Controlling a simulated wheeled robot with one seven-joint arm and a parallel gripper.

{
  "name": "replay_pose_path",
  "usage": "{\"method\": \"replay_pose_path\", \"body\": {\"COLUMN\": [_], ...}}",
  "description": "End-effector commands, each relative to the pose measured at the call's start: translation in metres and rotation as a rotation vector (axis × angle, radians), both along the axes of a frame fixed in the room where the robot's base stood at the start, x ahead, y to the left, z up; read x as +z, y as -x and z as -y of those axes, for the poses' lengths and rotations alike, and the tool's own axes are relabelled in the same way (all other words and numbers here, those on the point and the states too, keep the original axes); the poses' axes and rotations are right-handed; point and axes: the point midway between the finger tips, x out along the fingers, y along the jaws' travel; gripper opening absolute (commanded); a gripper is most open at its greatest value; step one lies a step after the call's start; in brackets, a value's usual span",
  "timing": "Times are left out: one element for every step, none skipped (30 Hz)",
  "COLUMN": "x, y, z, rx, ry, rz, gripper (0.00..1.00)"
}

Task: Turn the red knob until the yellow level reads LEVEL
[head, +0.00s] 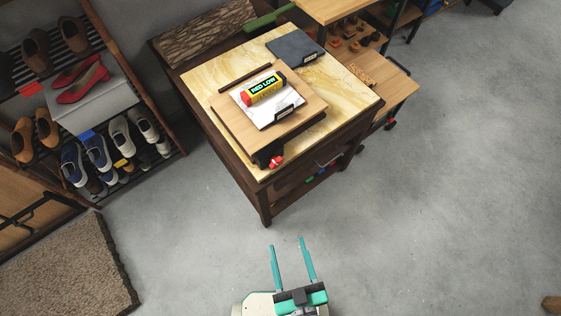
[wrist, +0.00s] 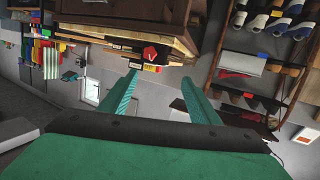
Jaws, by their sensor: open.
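The red knob (head: 277,162) sits at the near edge of a small wooden board (head: 301,107) on the table, and it also shows in the wrist view (wrist: 150,53). My gripper (head: 288,242) is open and empty, with two teal fingers apart. It is in front of the table, short of the knob. In the wrist view the fingers (wrist: 157,80) point toward the knob, which shows between and beyond them.
A shoe rack (head: 100,110) stands at the left and a brown mat (head: 75,265) lies at lower left.

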Motion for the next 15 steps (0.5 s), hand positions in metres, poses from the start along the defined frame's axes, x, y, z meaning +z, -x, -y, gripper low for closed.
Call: {"method": "replay_pose_path", "body": {"x": [-0.009,-0.013,-0.019,-0.023,-0.026,-0.030,-0.034,-0.036,-0.039,-0.041,-0.043,-0.045,-0.047,-0.048,-0.048], "y": [-0.007,-0.011,-0.018,-0.023,-0.029,-0.038,-0.044,-0.051,-0.061,-0.069,-0.078,-0.089,-0.098,-0.107,-0.119], "z": [0.005,0.009,0.014,0.018,0.021,0.026,0.030,0.033,0.037,0.040,0.042,0.044,0.047,0.048,0.049], "rx": [0.044,0.065,0.091,0.110,0.130,0.153,0.170,0.187,0.209,0.226,0.242,0.262,0.276,0.291,0.310], "ry": [0.008,0.013,0.017,0.021,0.023,0.027,0.028,0.030,0.032,0.031,0.032,0.033,0.032,0.030,0.027], "rz": [0.009,0.015,0.025,0.030,0.039,0.050,0.057,0.066,0.078,0.086,0.096,0.110,0.119,0.129,0.143], "gripper": [0.56,0.56,0.56,0.56,0.56,0.56,0.56,0.56,0.56,0.56,0.56,0.56,0.56,0.56,0.56]}}
